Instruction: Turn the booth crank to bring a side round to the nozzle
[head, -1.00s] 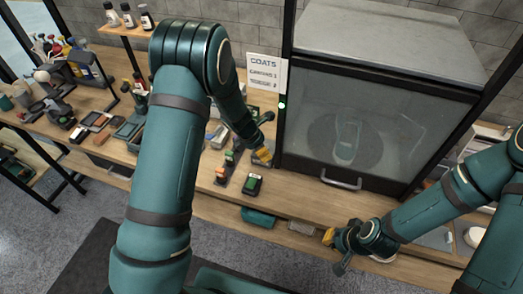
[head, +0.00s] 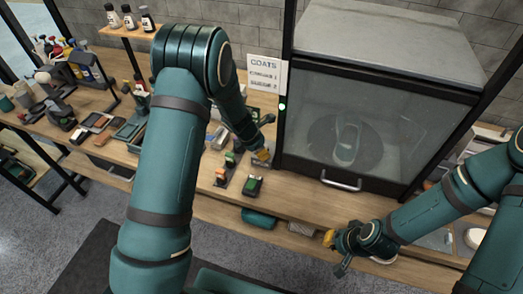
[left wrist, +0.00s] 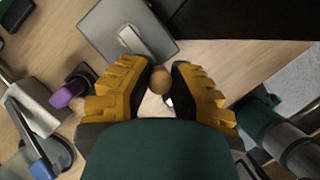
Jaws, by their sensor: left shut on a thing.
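The booth (head: 380,85) is a grey cabinet with a glass front. My left gripper (head: 262,156) is low at the booth's left side. In the left wrist view its yellow fingers (left wrist: 166,76) are shut on the crank's round brown knob (left wrist: 160,80). The crank's arm is mostly hidden by the gripper. My right gripper (head: 332,240) is in front of the bench's front edge, away from the booth; its finger opening is unclear.
Small devices (head: 252,185) stand on the bench near my left gripper. Bottles and tools fill the bench's left.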

